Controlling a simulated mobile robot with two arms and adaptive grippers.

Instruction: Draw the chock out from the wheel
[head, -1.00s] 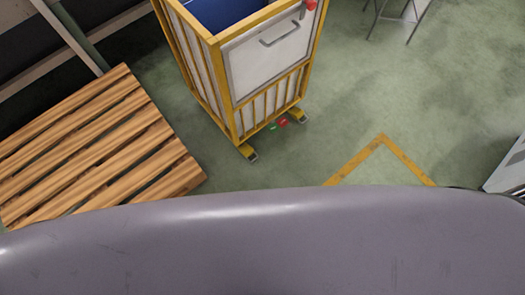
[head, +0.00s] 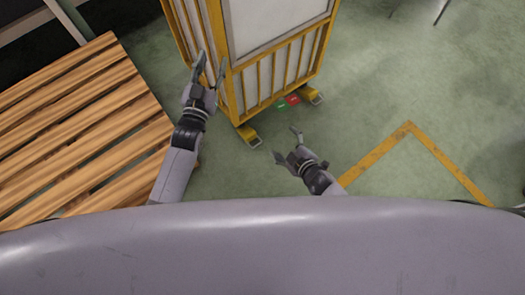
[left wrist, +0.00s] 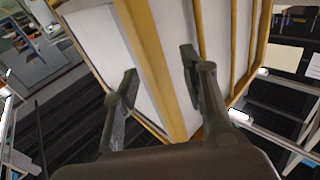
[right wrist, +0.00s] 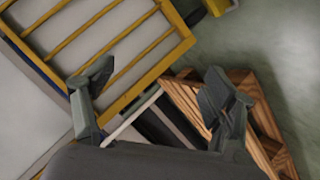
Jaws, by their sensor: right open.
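A tall cart with a yellow frame (head: 282,50) and white panels stands on the floor. Yellow pieces with grey ends show at its foot, at the near corner (head: 247,135) and right corner (head: 313,95); I cannot tell which is a chock and which a caster. My left gripper (head: 209,68) is open beside the cart's near corner post. In the left wrist view its fingers appear either side of the yellow post (left wrist: 160,70); contact is unclear. My right gripper (head: 286,143) is open and empty, right of the near foot piece and apart from it.
A slatted wooden pallet (head: 80,120) lies left of the cart. A red piece (head: 293,99) and a green piece (head: 281,105) show at the cart's base. A yellow line (head: 380,152) marks the floor at right.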

